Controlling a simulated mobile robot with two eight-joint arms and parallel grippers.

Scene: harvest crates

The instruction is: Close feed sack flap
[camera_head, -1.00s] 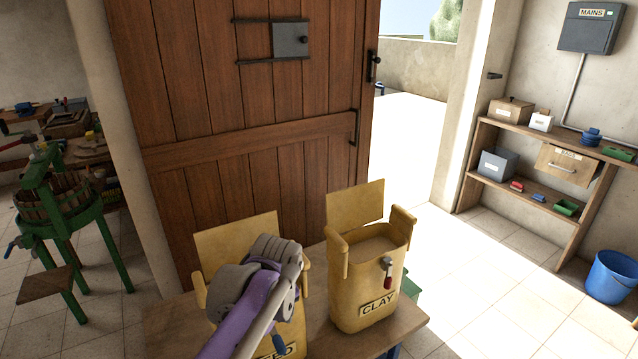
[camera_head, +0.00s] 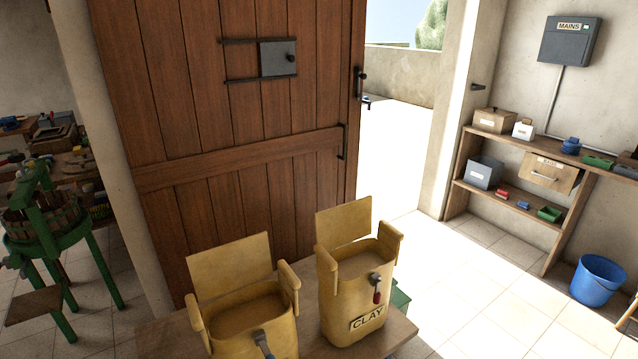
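The feed sack (camera_head: 250,331) is the yellow one at the front left of the wooden bench. Its label is cut off by the lower edge of the picture. Its back flap (camera_head: 230,266) stands up, and the top is open, showing brown contents. A tool with a dark blue-grey handle (camera_head: 263,343) hangs at its front. Beside it on the right stands a similar yellow sack marked CLAY (camera_head: 348,308), its flap (camera_head: 343,222) also upright. Neither of my grippers shows in the head view.
The wooden bench (camera_head: 405,331) bears both sacks, with a tall plank door (camera_head: 240,150) behind. A green press (camera_head: 50,215) stands left. Shelves (camera_head: 510,208) and a blue bucket (camera_head: 598,280) are at right. The floor between bench and shelves is clear.

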